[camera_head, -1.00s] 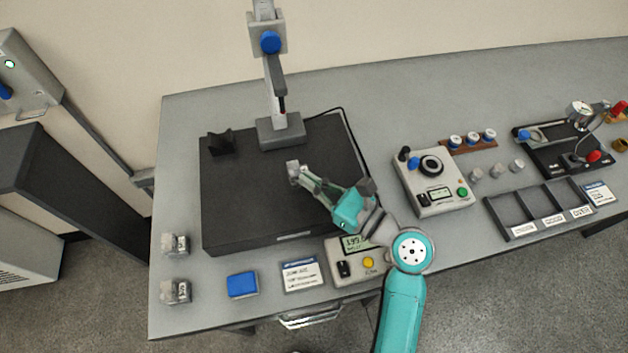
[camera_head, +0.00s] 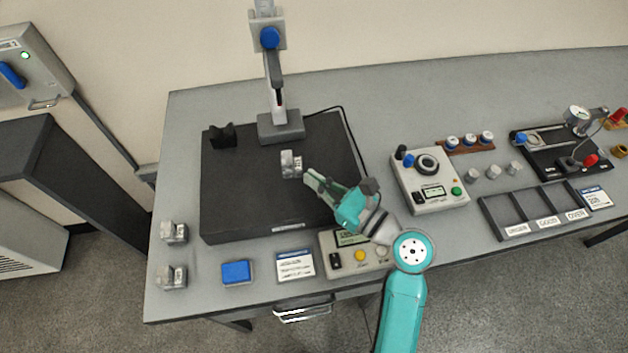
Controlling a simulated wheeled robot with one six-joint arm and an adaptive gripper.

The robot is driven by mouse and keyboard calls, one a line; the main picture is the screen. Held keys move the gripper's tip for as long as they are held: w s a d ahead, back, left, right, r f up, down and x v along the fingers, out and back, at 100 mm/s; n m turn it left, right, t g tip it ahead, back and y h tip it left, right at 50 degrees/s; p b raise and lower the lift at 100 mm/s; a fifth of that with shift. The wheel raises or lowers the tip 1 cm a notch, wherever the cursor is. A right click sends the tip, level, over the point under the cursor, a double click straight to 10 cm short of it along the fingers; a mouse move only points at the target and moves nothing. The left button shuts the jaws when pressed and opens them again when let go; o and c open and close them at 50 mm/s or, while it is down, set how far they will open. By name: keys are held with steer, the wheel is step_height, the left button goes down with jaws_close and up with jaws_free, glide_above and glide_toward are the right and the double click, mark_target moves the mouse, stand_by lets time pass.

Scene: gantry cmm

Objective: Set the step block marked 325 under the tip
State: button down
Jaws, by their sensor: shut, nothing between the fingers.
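A small grey metal step block (camera_head: 290,163) stands on the black plate (camera_head: 235,205), in front of the grey foot (camera_head: 281,128) of the gantry. Its marking cannot be read. The gantry's dark probe arm (camera_head: 275,75) with its tip hangs above the foot, behind the block. My gripper (camera_head: 309,178) is shut and empty, just to the lower right of the block with a small gap. Two similar step blocks, one rear (camera_head: 174,232) and one front (camera_head: 171,277), sit on the table at the left. Their markings are too small to read.
A black V-shaped rest (camera_head: 222,135) stands at the plate's back left. A blue pad (camera_head: 235,272), a label card (camera_head: 295,266) and a display box (camera_head: 352,256) line the front. A control box (camera_head: 430,184) and a divided tray (camera_head: 508,231) are at right.

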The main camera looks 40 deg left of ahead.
steer(key=shift+d, duration=1.05)
steer(key=d, duration=0.8)
steer(key=shift+s, duration=0.1)
steer(key=shift+d, duration=0.1)
